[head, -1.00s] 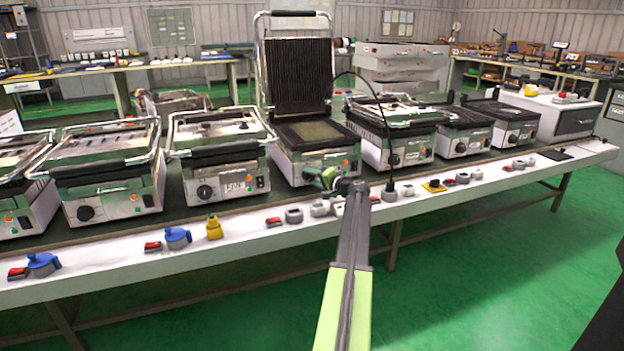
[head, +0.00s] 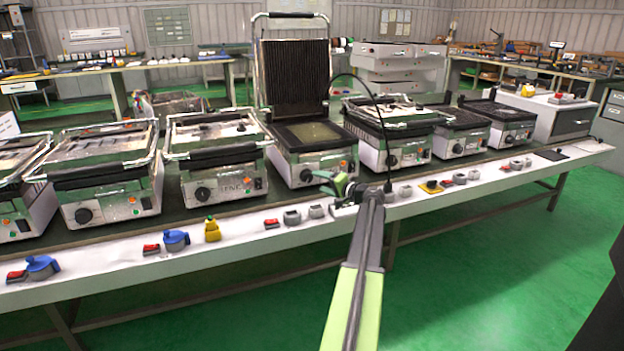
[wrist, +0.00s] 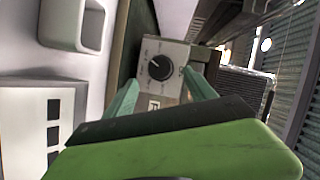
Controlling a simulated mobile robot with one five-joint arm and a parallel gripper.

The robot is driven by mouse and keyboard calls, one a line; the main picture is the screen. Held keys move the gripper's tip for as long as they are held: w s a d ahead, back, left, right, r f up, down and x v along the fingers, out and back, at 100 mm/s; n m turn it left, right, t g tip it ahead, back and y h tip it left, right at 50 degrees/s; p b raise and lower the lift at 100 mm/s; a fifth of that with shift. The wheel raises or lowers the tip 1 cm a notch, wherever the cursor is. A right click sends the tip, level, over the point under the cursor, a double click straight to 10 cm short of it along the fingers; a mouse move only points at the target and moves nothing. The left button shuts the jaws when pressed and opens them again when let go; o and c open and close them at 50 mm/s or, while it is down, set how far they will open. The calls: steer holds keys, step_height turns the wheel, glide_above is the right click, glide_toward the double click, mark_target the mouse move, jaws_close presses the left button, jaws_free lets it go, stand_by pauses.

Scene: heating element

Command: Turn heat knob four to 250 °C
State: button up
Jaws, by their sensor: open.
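The fourth grill from the left (head: 285,165) stands on the workbench with its ribbed lid raised. A round black knob (head: 306,175) shows on the left of its steel front panel. My gripper (head: 333,184) is in front of this panel, to the right of the knob in the head view. In the wrist view, a black knob (wrist: 159,67) with a light pointer mark sits on a pale panel with dial markings. My open gripper (wrist: 163,86) has its two green fingers spread below and to either side of it, with nothing between them. I cannot read the knob's setting.
Other grills stand in a row on both sides, such as the third grill (head: 215,160) and the fifth (head: 395,145). Red switches, grey sockets and a yellow plug (head: 212,229) line the bench's white front edge (head: 110,262). A black cable hangs by the fifth grill. Green floor in front is clear.

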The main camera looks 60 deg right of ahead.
steer(key=p+v, duration=0.1)
steer(key=v, duration=0.9)
steer(key=shift+a, duration=0.15)
